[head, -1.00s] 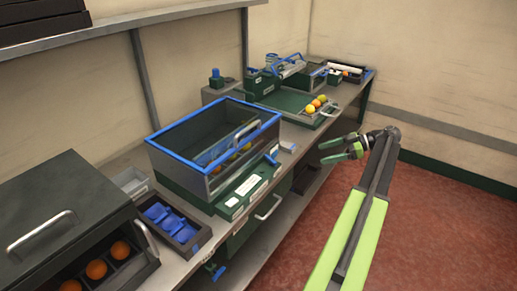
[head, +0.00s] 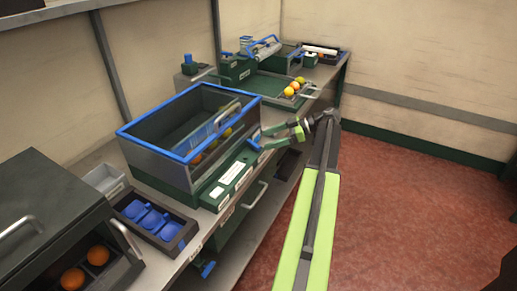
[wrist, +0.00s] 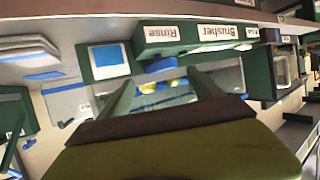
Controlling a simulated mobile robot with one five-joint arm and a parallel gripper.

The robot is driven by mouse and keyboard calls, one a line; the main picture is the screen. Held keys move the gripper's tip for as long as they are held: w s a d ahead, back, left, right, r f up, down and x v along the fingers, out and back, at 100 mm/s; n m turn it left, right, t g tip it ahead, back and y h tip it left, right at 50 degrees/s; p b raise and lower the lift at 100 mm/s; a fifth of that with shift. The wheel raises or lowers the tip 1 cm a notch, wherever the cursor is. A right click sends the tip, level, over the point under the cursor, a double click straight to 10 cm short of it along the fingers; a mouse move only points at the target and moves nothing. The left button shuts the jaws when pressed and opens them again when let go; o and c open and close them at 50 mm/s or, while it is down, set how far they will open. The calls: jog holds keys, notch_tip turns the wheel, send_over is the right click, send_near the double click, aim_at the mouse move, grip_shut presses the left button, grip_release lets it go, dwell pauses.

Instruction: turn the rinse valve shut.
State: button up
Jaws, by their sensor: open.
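The rinse valve shows as a blue handle (wrist: 160,67) below the white "Rinse" label on a green housing (wrist: 188,38) in the wrist view. In the head view a blue piece (head: 253,144) sits at the right end of the green panel in front of the blue-rimmed tank, close to my fingertips. My gripper (head: 268,139) is open and empty, reaching left toward the bench edge. In the wrist view its fingers (wrist: 162,88) point at the blue handle, one to each side of its line. I cannot tell whether they touch it. The valve's angle is unclear.
A green tray (head: 270,88) with several fruits stands farther back. A "Brusher" label (wrist: 228,31) is right of "Rinse". Another blue handle (head: 207,269) hangs below the bench. Red floor at right is clear.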

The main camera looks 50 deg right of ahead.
aim_at(255, 144)
jog(key=b+x, duration=0.1)
jog(key=x, duration=0.4)
jog(key=shift+r, duration=0.15)
grip_shut()
jog(key=shift+a, duration=0.25)
jog(key=shift+d, duration=0.25)
